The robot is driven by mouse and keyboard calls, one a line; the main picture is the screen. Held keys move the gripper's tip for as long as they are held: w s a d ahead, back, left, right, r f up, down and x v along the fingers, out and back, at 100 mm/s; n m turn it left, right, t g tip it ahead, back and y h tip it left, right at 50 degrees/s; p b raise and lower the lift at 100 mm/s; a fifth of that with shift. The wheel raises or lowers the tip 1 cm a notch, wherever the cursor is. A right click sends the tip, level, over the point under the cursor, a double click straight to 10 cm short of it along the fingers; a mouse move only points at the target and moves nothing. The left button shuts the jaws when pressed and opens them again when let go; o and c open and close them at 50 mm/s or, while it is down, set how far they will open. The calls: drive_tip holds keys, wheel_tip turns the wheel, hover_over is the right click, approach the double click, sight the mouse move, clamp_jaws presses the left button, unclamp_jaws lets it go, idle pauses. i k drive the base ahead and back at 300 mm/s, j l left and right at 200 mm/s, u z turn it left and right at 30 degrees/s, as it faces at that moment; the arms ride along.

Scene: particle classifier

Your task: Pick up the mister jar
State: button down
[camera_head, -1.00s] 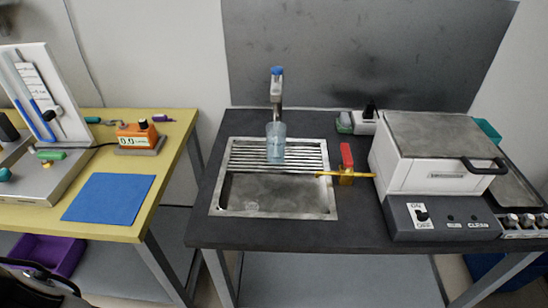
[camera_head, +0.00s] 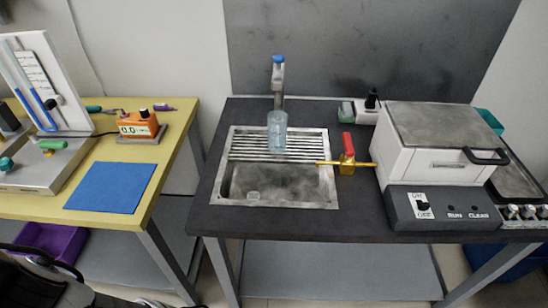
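A translucent, pale blue jar (camera_head: 277,138) stands upright on the slatted rack of the sink, under a tap with a blue top (camera_head: 278,66). It is the likeliest mister jar, though its details are too small to confirm. A small dark-topped bottle (camera_head: 371,103) stands at the back, left of the white machine. Black and white parts of my arm show at the lower left edge. The fingers of my gripper are not visible, and nothing touches the jar.
The sink basin (camera_head: 250,202) has a yellow pipe with a red-handled valve (camera_head: 347,146) at its right. A white lidded machine (camera_head: 440,150) stands farther right. The yellow table (camera_head: 40,207) at left holds a blue mat (camera_head: 112,187) and an orange meter (camera_head: 140,124).

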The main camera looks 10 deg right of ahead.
sight(277, 133)
drive_tip(key=j+z, duration=0.5)
drive_tip(key=j, duration=0.4)
drive_tip(key=k+j+z, duration=0.1)
drive_tip(key=j+z, duration=0.4)
drive_tip(key=j, duration=0.35)
